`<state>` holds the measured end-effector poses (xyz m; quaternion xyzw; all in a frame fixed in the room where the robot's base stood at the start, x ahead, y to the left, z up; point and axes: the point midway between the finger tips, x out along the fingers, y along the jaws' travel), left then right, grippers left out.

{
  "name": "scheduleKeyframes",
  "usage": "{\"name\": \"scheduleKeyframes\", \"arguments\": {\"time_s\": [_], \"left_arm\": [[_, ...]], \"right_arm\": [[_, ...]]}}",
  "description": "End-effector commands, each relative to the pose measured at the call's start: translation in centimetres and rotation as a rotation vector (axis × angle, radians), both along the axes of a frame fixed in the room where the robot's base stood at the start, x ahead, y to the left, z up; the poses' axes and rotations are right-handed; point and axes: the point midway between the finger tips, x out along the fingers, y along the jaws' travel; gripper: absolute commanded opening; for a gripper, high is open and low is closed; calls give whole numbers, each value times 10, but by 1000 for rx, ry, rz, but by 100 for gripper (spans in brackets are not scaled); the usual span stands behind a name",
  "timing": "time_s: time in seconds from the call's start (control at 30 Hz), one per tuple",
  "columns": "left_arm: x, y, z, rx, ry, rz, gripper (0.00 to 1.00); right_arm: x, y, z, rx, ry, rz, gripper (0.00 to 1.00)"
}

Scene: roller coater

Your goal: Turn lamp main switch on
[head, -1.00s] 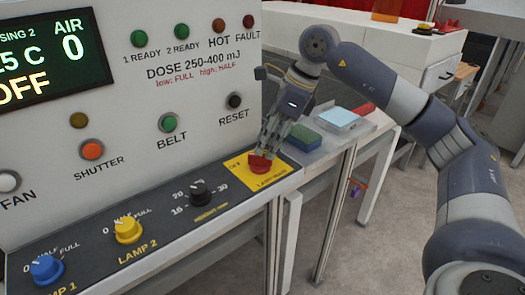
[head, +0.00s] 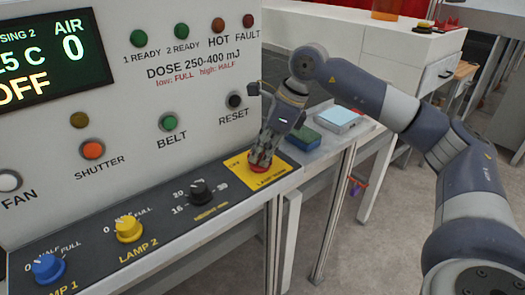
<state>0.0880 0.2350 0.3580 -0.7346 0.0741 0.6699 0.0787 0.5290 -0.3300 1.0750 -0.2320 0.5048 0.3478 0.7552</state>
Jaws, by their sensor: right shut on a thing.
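The lamp main switch (head: 260,167) is a red rotary knob on a yellow plate (head: 279,176) at the right end of the sloped control panel. The plate reads "OFF" at its upper left. My right gripper (head: 262,158) reaches down from above and is shut on the red knob. Its fingers cover most of the knob, so the knob's exact angle is hard to tell. My left gripper is not in view.
Left of the switch are a black knob (head: 200,192), a yellow lamp 2 knob (head: 129,229) and a blue lamp 1 knob (head: 47,268). Buttons and a display (head: 50,58) reading "OFF" are on the upright panel. Colored blocks (head: 340,120) lie on a side table.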

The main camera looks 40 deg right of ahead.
Motion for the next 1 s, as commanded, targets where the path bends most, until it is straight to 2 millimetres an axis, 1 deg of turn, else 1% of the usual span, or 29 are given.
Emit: {"name": "scheduleKeyframes", "arguments": {"time_s": [0.17, 0.37, 0.57, 1.0], "left_arm": [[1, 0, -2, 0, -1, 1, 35], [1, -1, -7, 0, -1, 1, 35], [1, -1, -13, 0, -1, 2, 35], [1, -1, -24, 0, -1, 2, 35]], "right_arm": [[0, 0, 0, 0, 0, -25, 0], [-1, 1, -1, 0, 0, -116, 0], [-1, 2, -2, 0, -1, -277, 0], [-1, 5, 0, 0, -4, -694, 0]]}}
